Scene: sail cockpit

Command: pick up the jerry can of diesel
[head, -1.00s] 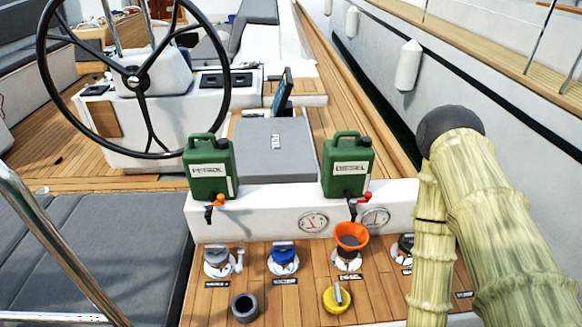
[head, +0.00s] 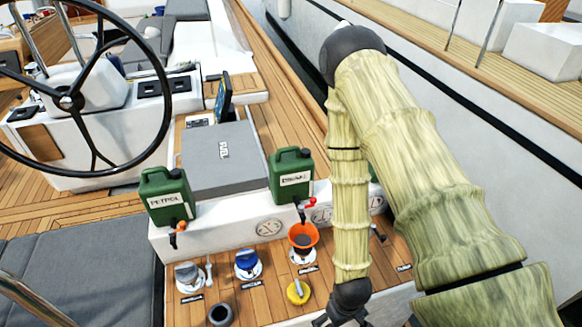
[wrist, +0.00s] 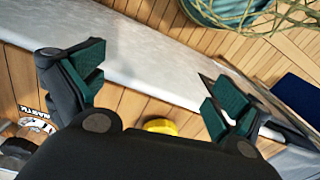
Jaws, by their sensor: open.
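The diesel jerry can (head: 291,175) is green with a white label and stands upright on the white ledge, right of the grey fuel box. A similar green can labelled petrol (head: 168,197) stands on the ledge to its left. My gripper (head: 345,318) is low at the bottom edge of the head view, in front of and below the diesel can, partly cut off. In the wrist view my gripper (wrist: 158,92) is open, with nothing between its green-padded fingers. Neither can clearly shows in the wrist view.
An orange funnel (head: 303,236), a blue-capped filler (head: 248,264) and a yellow cap (head: 297,291) are on the wooden deck before the ledge. A red-handled valve (head: 306,203) sits below the diesel can. A bit of green shows behind my arm. The steering wheel (head: 70,102) is at left.

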